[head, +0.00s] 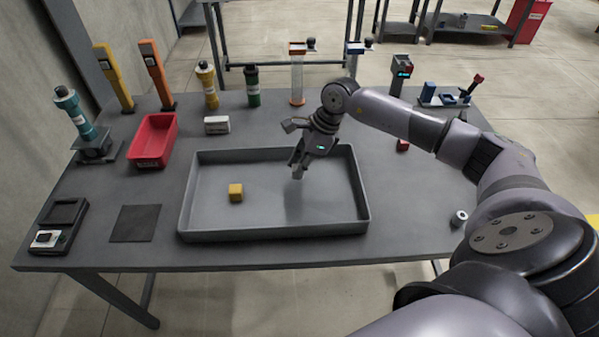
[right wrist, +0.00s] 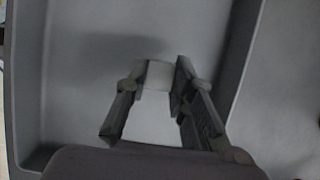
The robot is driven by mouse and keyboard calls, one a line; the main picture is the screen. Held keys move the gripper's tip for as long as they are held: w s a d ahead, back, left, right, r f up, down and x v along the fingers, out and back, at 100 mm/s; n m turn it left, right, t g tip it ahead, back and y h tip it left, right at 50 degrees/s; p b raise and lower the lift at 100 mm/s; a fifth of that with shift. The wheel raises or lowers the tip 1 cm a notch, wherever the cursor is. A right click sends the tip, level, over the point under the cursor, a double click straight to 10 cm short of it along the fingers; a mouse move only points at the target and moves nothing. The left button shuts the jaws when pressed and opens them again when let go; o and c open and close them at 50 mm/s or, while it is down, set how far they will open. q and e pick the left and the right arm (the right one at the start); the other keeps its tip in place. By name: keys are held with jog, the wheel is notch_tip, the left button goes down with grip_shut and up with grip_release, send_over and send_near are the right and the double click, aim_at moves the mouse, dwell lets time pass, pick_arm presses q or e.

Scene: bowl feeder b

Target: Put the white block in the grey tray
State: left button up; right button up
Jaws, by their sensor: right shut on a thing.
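The grey tray (head: 275,232) is a wide, shallow tray on the table, and its floor and wall also show in the right wrist view (right wrist: 238,75). My right gripper (head: 298,171) is over the right half of the tray. In the right wrist view, my right gripper (right wrist: 158,82) is shut on the white block (right wrist: 153,115), which sits between its fingers. In the head view the block is hard to make out against the gripper. A dark shadow lies on the tray floor below. My left gripper is not in view.
Several coloured columns line the table's back edge. A dark square mat (head: 134,223) lies left of the tray.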

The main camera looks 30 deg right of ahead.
notch_tip(320, 180, down, 3)
jog(key=shift+f, duration=0.15)
jog(key=shift+f, duration=0.1)
jog(key=shift+f, duration=0.15)
jog(key=o, duration=0.9)
jog(key=shift+o, duration=0.2)
jog(key=shift+r, duration=0.25)
jog(key=b+v, duration=0.2)
jog(key=v, duration=1)
